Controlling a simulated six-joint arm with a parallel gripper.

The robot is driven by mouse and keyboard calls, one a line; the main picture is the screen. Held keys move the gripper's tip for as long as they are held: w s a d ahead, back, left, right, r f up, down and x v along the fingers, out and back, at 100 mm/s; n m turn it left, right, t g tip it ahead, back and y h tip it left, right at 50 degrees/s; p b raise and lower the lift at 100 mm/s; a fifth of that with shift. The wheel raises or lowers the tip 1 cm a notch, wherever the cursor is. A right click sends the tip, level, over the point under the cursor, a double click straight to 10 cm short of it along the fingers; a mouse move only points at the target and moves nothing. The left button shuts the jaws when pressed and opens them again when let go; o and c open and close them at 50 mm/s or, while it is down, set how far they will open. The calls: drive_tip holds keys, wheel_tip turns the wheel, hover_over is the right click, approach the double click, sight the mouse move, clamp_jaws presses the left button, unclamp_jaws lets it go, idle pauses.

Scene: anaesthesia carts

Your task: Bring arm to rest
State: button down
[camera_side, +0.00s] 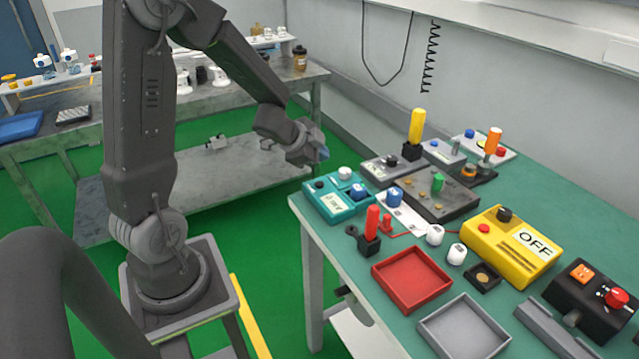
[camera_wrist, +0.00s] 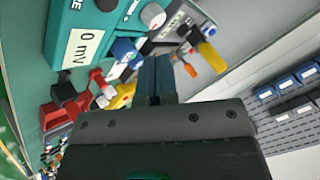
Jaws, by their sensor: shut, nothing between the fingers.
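My gripper (camera_side: 318,153) hangs in the air at the end of my grey arm, just beyond the far left corner of the green-topped table (camera_side: 335,255). It is above and behind the teal meter box (camera_side: 335,201), apart from it. In the wrist view the two fingers of my gripper (camera_wrist: 156,63) are together with nothing between them. The teal meter box (camera_wrist: 105,22) shows there at the upper left, with a display reading 0 mV.
The table carries a yellow box marked OFF (camera_side: 510,245), a red tray (camera_side: 411,279), a grey tray (camera_side: 465,330), a red-handled switch (camera_side: 370,232) and upright yellow (camera_side: 416,125) and orange (camera_side: 493,139) handles. A bench (camera_side: 220,115) with bottles stands behind. Green floor lies between.

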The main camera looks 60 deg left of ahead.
drive_tip(key=s+d+r+n+y, duration=0.3)
drive_tip(key=d+r+n+y, duration=0.15)
drive_tip(key=r, duration=0.55)
drive_tip(key=s+d+r+n+g+h, duration=0.3)
drive_tip(key=s+d+r+h, duration=0.1)
drive_tip(key=s+d, duration=1)
drive_tip(key=shift+s+d+g+h, duration=0.3)
drive_tip(key=shift+s+d+h, duration=0.15)
drive_tip(key=shift+h, duration=0.3)
